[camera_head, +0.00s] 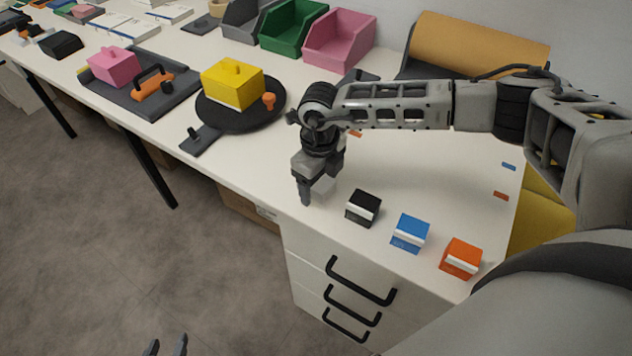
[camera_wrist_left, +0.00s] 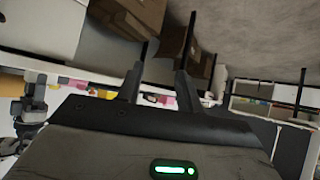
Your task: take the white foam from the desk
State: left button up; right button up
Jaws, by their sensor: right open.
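The white foam, a small pale block (camera_head: 325,187), sits on the white desk (camera_head: 420,165) near its front edge, at the left end of a row of small blocks. My right gripper (camera_head: 318,192) points down right at it, with the fingers around or beside it, and hides part of it. The jaws are open; I cannot tell whether they touch the block. My left gripper (camera_head: 166,346) is low at the bottom edge of the head view, away from the desk. Its fingers also show in the left wrist view (camera_wrist_left: 160,75), apart and empty.
Black (camera_head: 363,207), blue (camera_head: 410,233) and orange (camera_head: 461,258) blocks stand right of the foam. A yellow block (camera_head: 232,84) on a round black plate is to the left. Green (camera_head: 291,27) and pink (camera_head: 339,40) bins stand at the back. Drawers (camera_head: 345,290) are below.

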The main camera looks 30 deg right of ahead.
jog(key=c, duration=1.1)
jog(key=shift+o, duration=0.2)
jog(key=shift+r, duration=0.1)
